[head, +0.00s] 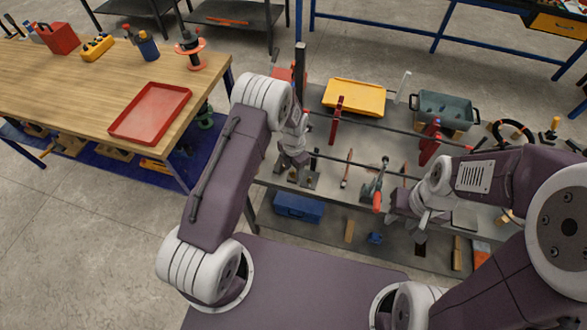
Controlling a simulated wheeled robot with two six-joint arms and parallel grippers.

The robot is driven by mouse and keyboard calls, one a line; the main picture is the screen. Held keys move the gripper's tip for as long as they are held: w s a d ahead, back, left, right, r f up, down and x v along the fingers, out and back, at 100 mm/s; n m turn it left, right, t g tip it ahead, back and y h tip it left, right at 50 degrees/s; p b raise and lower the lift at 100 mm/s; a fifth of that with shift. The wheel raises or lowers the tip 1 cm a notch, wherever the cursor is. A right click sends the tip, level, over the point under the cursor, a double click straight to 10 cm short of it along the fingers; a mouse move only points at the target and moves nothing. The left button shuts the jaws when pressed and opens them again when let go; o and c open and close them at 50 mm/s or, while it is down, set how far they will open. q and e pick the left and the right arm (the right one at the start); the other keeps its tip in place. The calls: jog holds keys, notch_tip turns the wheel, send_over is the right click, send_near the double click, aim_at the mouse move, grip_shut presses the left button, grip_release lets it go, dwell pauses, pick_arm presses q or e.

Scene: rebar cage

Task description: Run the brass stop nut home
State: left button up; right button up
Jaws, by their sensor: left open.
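Two dark rods run left to right over the grey bench (330,192); the nearer rod (360,163) passes between my grippers and the farther rod (385,128) lies behind it. I cannot make out the brass stop nut; it is too small or hidden. My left gripper (297,178) points down at the left end of the nearer rod, and it is open. I cannot tell whether it touches the rod. My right gripper (388,200) is low at the rod's right part, beside a red-handled tool (377,201). Its fingers are too small and overlapped to read.
Red supports (336,122) and (430,142) stand at the rods. A yellow tray (354,97) and a grey bin (446,108) sit behind. A blue box (298,207) is on the lower shelf. A wooden table (70,85) with a red tray (150,112) stands left.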

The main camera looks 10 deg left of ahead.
pick_arm(q)
jog(key=shift+f, duration=0.2)
jog(key=shift+a, duration=0.1)
jog(key=c, duration=0.3)
grip_shut()
jog(key=shift+w+m, duration=0.1)
jog(key=shift+m, duration=0.2)
